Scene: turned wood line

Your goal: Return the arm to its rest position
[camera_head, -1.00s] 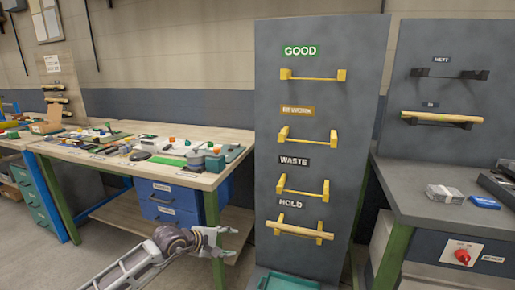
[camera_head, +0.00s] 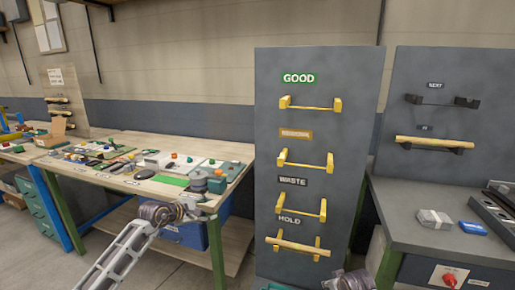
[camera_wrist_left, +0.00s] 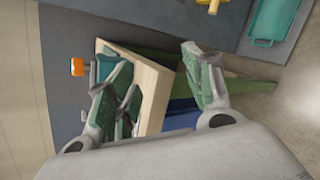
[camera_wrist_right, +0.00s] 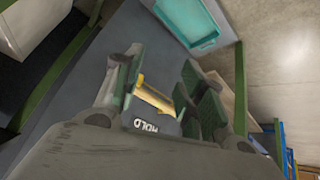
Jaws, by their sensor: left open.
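My left gripper (camera_head: 200,207) is in front of the near right corner of the wooden workbench (camera_head: 110,182) in the head view. In the left wrist view its fingers (camera_wrist_left: 160,62) stand apart, with the bench corner behind them and nothing gripped. My right arm (camera_head: 350,280) shows only at the bottom edge of the head view, below the rack panel. In the right wrist view the right gripper's fingers (camera_wrist_right: 160,68) are apart and empty. The HOLD label (camera_wrist_right: 146,125) and a yellow holder (camera_wrist_right: 153,95) show between and beyond them.
The grey rack panel (camera_head: 360,110) carries yellow holders; a wooden piece (camera_head: 298,246) lies on the HOLD one. Another wooden piece (camera_head: 434,143) rests on the right panel's lower holder. A teal tray (camera_wrist_right: 190,22) lies near the panel's foot. Tools and parts crowd the workbench.

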